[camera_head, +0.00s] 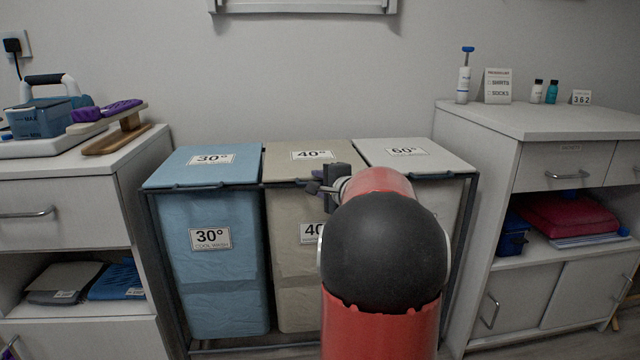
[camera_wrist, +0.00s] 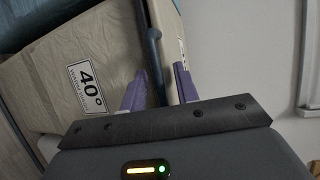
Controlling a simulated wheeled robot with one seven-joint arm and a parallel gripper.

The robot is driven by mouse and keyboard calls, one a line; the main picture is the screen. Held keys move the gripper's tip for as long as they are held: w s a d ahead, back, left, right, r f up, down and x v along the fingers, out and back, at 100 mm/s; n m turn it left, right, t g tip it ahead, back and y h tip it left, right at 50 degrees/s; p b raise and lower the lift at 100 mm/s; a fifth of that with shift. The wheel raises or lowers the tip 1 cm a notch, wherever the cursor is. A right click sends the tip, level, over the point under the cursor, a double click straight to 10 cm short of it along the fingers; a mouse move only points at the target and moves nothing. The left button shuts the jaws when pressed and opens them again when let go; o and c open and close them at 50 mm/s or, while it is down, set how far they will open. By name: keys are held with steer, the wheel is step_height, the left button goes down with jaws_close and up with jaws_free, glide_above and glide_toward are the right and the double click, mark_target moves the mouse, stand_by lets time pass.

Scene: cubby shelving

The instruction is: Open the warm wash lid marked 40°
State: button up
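The beige 40° lid (camera_head: 290,163) lies flat and closed on the middle hamper (camera_head: 289,240), between the 30° and 60° lids. My gripper (camera_head: 316,187) is at the lid's front edge, right of its middle; my arm hides part of the hamper. In the wrist view, my gripper's purple fingertips (camera_wrist: 158,82) are apart, one on each side of the dark front handle (camera_wrist: 152,40) and the lid edge (camera_wrist: 168,50). The hamper front with its 40° label (camera_wrist: 87,86) shows at left. I see no firm grip; contact is unclear.
The blue 30° lid (camera_head: 205,166) is closed at left, and the pale 60° lid (camera_head: 412,155) is closed at right. White cabinets flank the hampers, one at left (camera_head: 75,190) and one at right (camera_head: 540,122).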

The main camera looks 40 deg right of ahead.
steer(key=shift+c, duration=0.3)
steer(key=shift+f, duration=0.15)
jaws_close()
